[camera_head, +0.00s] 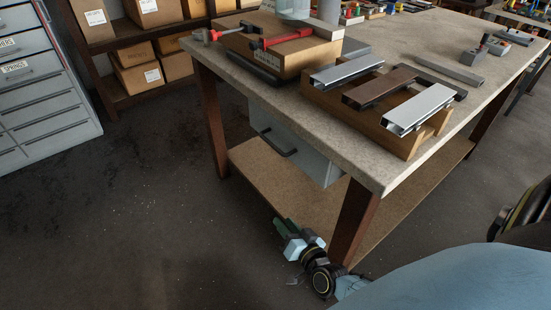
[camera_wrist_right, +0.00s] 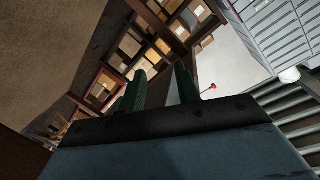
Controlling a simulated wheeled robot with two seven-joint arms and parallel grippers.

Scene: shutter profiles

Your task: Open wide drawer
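A grey metal drawer (camera_head: 305,153) hangs under the near left edge of the workbench, with a dark bar handle (camera_head: 279,146) on its front. I cannot tell from this angle whether it stands slightly out. My right gripper (camera_head: 283,228) is low, below and apart from the drawer, near the bench's front leg. In the right wrist view its two green fingers (camera_wrist_right: 160,80) stand apart with nothing visible between them. My left gripper is not in view.
The workbench top (camera_head: 225,62) carries a wooden block with red-handled clamps (camera_head: 285,40) and a wooden rack with metal profiles (camera_head: 375,115). A dark wooden leg (camera_head: 353,222) stands beside my right gripper. A grey drawer cabinet (camera_head: 40,85) is at left. The floor left of the bench is clear.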

